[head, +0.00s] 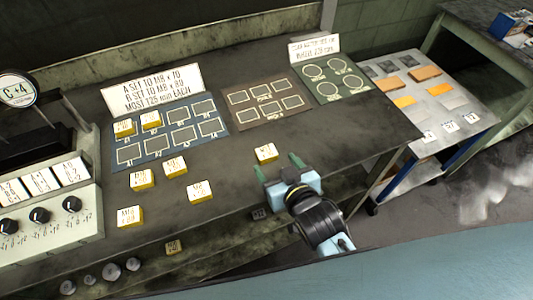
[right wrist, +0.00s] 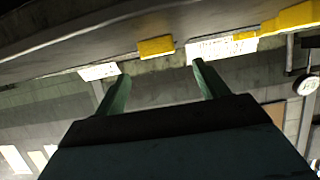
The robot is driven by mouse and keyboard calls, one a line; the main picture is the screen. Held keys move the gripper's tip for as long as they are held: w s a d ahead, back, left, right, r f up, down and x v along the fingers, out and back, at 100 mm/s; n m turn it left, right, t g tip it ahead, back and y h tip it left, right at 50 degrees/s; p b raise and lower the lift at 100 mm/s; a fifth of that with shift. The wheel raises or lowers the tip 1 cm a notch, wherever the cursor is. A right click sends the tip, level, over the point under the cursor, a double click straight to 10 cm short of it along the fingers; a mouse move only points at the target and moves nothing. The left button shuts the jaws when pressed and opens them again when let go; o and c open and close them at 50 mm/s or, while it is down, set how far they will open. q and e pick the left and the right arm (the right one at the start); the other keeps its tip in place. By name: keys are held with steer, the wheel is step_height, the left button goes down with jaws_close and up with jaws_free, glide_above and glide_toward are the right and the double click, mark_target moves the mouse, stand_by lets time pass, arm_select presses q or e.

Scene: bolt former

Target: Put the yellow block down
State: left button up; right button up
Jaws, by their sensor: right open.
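A yellow block (head: 266,153) with a white labelled top sits on the dark bench, just beyond my right gripper (head: 276,161). The gripper is open with its green fingers apart, and nothing is between them. In the right wrist view the yellow block (right wrist: 156,47) lies beyond the open fingertips (right wrist: 160,70), apart from them. Several similar yellow blocks stand on the bench to the left, such as one block (head: 199,191). Two others, including a block (head: 151,120), sit on the blue mat (head: 155,143). My left gripper is not in view.
A brown mat (head: 267,100) and a green mat (head: 333,86) with outlined places lie behind, with white signs. A grey control box with knobs (head: 40,215) stands at the left. A side table (head: 440,125) with orange pieces is at the right. Bare bench surrounds the near block.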

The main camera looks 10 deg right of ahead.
mark_target(268, 154)
steer(key=x, duration=0.4)
steer(key=b+x, duration=0.1)
steer(key=x, duration=0.3)
steer(key=shift+s+d+f, duration=0.1)
steer(key=shift+f, duration=0.1)
steer(key=c, duration=1.2)
steer(key=shift+o, duration=0.2)
step_height(268, 154, up, 10)
steer(key=shift+r+p, duration=0.1)
steer(key=shift+p, duration=1)
steer(key=s+d+r+m+h+b, duration=0.1)
steer(key=s+d+r+m+h, duration=0.1)
steer(key=d+r, duration=0.6)
steer(key=s+d, duration=0.1)
steer(key=d, duration=0.2)
steer(key=shift+d+h, duration=0.15)
steer(key=shift+h, duration=0.15)
